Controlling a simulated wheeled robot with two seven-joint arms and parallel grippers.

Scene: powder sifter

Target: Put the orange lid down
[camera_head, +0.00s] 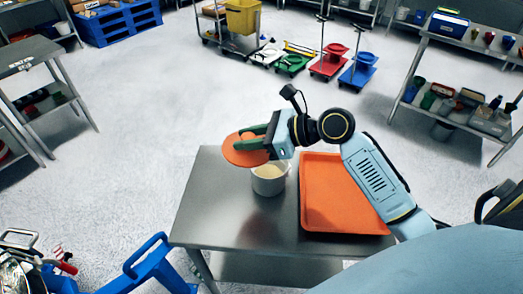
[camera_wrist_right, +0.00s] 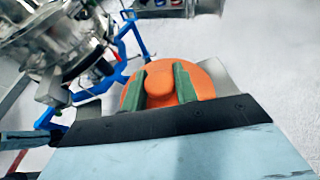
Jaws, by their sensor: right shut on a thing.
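The orange lid (camera_head: 240,151) is a round disc held above the left back part of the steel table (camera_head: 220,224). My right gripper (camera_head: 254,138) is shut on it, with green fingers. In the right wrist view the two fingers (camera_wrist_right: 166,87) sit on either side of the knob on the lid (camera_wrist_right: 208,85). A grey container (camera_head: 269,184) with pale powder inside stands on the table, open at the top, just below and to the right of the lid. My left gripper is not in view.
An orange tray (camera_head: 342,224) lies on the right of the table, under my right arm, and looks empty. The front left of the tabletop is clear. A blue frame (camera_head: 149,265) stands on the floor at the lower left. Shelves (camera_head: 465,100) stand at the right.

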